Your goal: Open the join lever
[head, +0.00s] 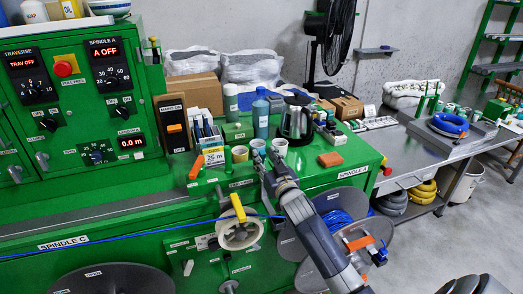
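I cannot read a label that marks the join lever for certain. In the head view a lever with an orange handle (196,167) stands tilted at the left of the green bench top. A yellow lever (239,208) sits upright on a round cream wheel (240,235) at the bench front, by the blue cable (150,232). My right gripper (265,156) is above the bench, right of both levers, near white cups (279,147). Its two fingertips look apart, with nothing visible between them. My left gripper is out of view.
The control cabinet (75,85) rises at left.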

